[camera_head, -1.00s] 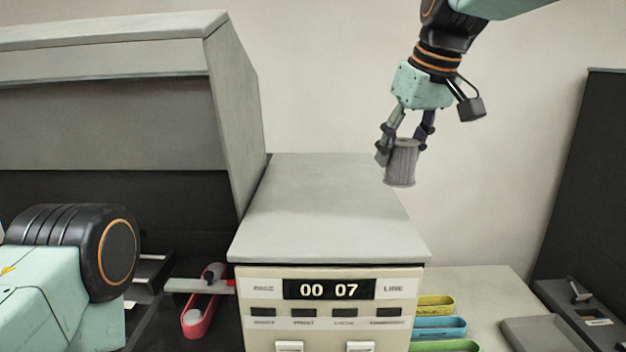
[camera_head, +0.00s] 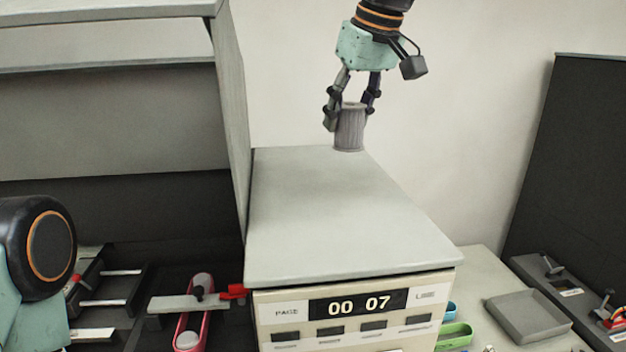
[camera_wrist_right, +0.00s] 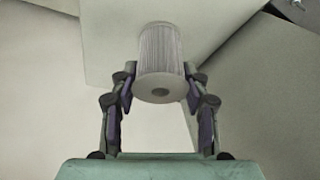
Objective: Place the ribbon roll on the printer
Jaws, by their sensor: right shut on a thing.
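The ribbon roll (camera_head: 349,128) is a grey ribbed cylinder, held upright. My right gripper (camera_head: 350,112) is shut on it, one finger on each side. In the head view the roll shows at the back end of the printer's flat grey top (camera_head: 335,220); I cannot tell whether it touches that top. In the right wrist view the roll (camera_wrist_right: 160,60) sits between both fingers (camera_wrist_right: 158,90), its end with a centre hole facing the camera. The printer's front panel (camera_head: 360,306) reads 00 07. My left gripper is not in view.
A tall grey cabinet (camera_head: 110,120) stands left of the printer. Below it lie a red-pink holder (camera_head: 193,315) and a grey bar. At right are a grey tray (camera_head: 527,316), a green bin (camera_head: 455,335) and a dark upright panel (camera_head: 575,150). The printer top is clear.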

